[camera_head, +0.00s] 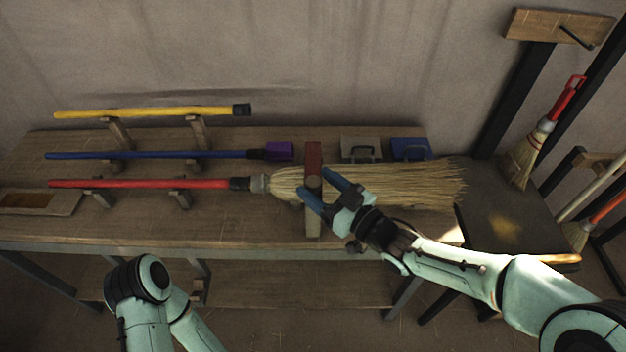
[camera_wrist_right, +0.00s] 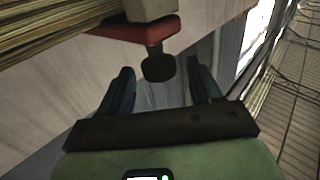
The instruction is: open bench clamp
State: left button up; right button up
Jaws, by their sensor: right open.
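The bench clamp (camera_head: 313,158) has a red bar and wooden blocks and stands across the straw of the broom (camera_head: 420,184) on the bench. In the right wrist view the clamp's red part (camera_wrist_right: 140,30) sits under a wooden block, with a dark knob (camera_wrist_right: 158,68) sticking out. My right gripper (camera_head: 326,188) is open at the clamp's near side. In the wrist view its fingers (camera_wrist_right: 162,85) lie to either side of the knob's line, with a gap on each side. Whether they touch the knob is unclear. My left arm shows at the lower left; its gripper is out of view.
The broom's red handle (camera_head: 130,184) rests on wooden supports, with blue (camera_head: 150,155) and yellow (camera_head: 150,112) handles behind. A grey box (camera_head: 360,149) and a blue box (camera_head: 410,149) stand right of the clamp. Finished brooms (camera_head: 527,155) hang at the right.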

jog(key=shift+x, duration=1.15)
